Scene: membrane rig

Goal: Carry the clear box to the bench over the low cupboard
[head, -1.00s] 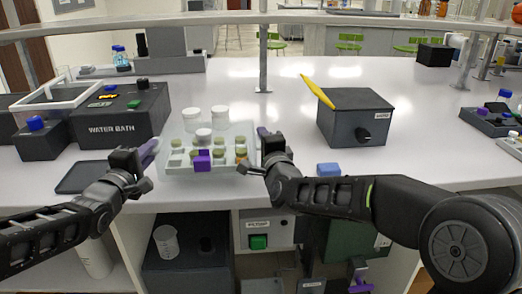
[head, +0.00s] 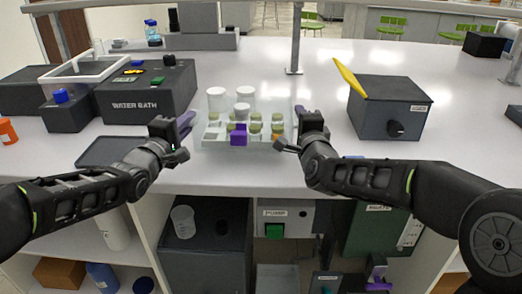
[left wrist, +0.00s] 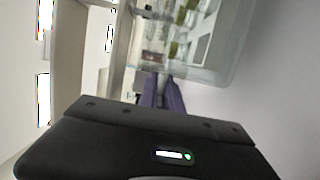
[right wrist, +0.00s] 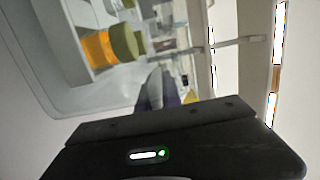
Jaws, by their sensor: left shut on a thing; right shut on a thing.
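The clear box (head: 212,138) is a shallow see-through tray between my two grippers in the head view, over the front part of the white bench. It holds several white-capped and green-topped jars and a purple block (head: 239,135). My left gripper (head: 186,122) is shut on the box's left side. My right gripper (head: 299,115) is shut on its right side. The box wall also shows in the left wrist view (left wrist: 205,75) and the right wrist view (right wrist: 75,90). The box looks level; I cannot tell its height over the bench.
A water bath (head: 146,97) stands left on the white bench (head: 330,60), with a dark flat pad (head: 115,151) before it. A dark box with a yellow item (head: 392,108) stands right. A pump (head: 286,216) and a dark cupboard (head: 205,255) sit below. A post (head: 296,40) rises behind.

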